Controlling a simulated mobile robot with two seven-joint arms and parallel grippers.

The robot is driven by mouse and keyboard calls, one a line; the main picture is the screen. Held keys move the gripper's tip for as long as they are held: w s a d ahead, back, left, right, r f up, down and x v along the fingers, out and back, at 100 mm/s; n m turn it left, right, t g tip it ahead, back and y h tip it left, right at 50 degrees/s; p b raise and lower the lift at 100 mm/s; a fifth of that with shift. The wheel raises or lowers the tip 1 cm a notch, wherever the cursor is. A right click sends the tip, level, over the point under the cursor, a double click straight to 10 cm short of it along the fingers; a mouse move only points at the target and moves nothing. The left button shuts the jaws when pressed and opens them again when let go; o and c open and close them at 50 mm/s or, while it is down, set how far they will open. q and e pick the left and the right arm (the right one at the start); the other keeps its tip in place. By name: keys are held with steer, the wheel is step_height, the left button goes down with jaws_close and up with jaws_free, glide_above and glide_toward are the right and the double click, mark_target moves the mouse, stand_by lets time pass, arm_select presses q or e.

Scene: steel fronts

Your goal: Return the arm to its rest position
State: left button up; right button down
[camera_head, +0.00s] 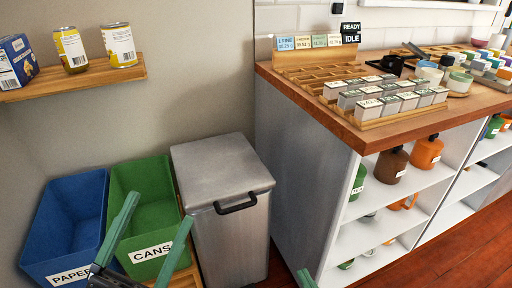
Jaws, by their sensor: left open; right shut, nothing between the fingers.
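My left gripper (160,208) comes in at the bottom left, with its two green fingers spread apart and nothing between them. It is in front of the green bin labelled CANS (150,254) and covers part of it. My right gripper (305,278) shows only as a green fingertip at the bottom edge, in front of the counter's side panel; it is shut and I see nothing held there. The rest of the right gripper is out of the picture.
A blue bin labelled PAPER (75,210) and a grey lidded bin (225,165) stand beside the green bin. A wall shelf (80,80) holds two cans and a box. The wooden counter (300,90) carries labelled blocks in a rack. White shelves (400,190) below hold jars. Floor shows at the lower right.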

arm_select(q)
steer(key=w+a+f+n+g+y+p, duration=0.4)
steer(key=w+f+n+g+y+p, duration=0.4)
steer(key=p, duration=0.5)
steer(key=s+f+n+g+y+p, duration=0.1)
steer(key=s+f+g+y+p, duration=0.2)
steer(key=s+f+p, duration=0.6)
step_height(320, 180, down, 3)
steer(key=shift+s+a+g, duration=0.3)
steer(key=shift+s+g, duration=0.7)
steer(key=shift+s, duration=0.05)
arm_select(e)
steer(key=s+d+r+m+g+h, duration=0.2)
steer(key=s+d+r+g+h, duration=0.2)
steer(key=s+r+g, duration=0.4)
steer(key=s+d+r, duration=0.1)
steer(key=s, duration=0.1)
steer(key=shift+s+r+g+h, duration=0.3)
steer(key=shift+r, duration=0.05)
